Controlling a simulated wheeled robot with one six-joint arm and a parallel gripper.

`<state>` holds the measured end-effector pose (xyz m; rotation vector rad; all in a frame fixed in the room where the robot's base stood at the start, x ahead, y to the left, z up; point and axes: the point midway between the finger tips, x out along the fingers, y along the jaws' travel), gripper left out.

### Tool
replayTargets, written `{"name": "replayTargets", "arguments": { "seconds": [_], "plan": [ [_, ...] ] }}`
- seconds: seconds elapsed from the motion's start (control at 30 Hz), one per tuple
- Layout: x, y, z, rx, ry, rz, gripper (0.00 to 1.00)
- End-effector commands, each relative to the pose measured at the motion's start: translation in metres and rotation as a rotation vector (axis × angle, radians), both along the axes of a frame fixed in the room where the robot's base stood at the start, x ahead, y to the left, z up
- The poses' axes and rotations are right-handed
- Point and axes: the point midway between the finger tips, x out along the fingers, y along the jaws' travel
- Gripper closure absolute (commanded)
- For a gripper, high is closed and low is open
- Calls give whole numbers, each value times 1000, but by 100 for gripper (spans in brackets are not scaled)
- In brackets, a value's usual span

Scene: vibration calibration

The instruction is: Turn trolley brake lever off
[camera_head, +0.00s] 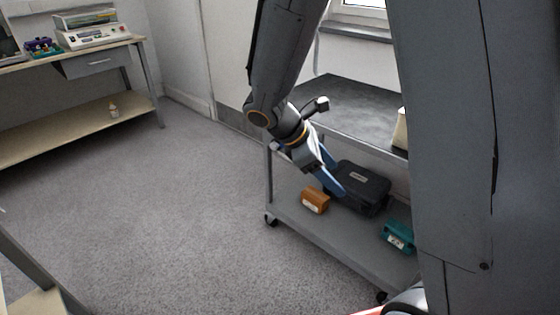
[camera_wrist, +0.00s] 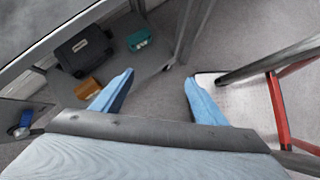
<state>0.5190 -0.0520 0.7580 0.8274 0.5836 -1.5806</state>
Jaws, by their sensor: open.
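I see no clear brake lever in the head view.
The lower shelf holds a black case (camera_head: 360,186), an orange-brown box (camera_head: 315,201) and a teal box (camera_head: 399,237). A red-legged frame (camera_wrist: 278,110) stands at the right in the wrist view. A bench (camera_head: 90,120) stands far left. The floor between is clear.

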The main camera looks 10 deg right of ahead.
Motion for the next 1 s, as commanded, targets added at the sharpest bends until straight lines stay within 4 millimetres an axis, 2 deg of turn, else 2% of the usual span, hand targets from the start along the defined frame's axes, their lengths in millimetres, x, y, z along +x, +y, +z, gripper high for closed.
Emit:
{"name": "replayTargets", "arguments": {
  "seconds": [0.03,0.23,0.37,0.57,0.7,0.83,1.0],
  "plan": [
    [19,0,-22,-47,30,70,34],
    [85,3,-58,-256,142,335,34],
    [130,13,-79,-402,205,491,34],
    [201,44,-108,-646,285,701,34],
    [243,73,-124,-813,326,813,34],
    [269,97,-133,-932,348,880,34],
    [285,115,-137,-1016,360,921,34]
  ]
}}
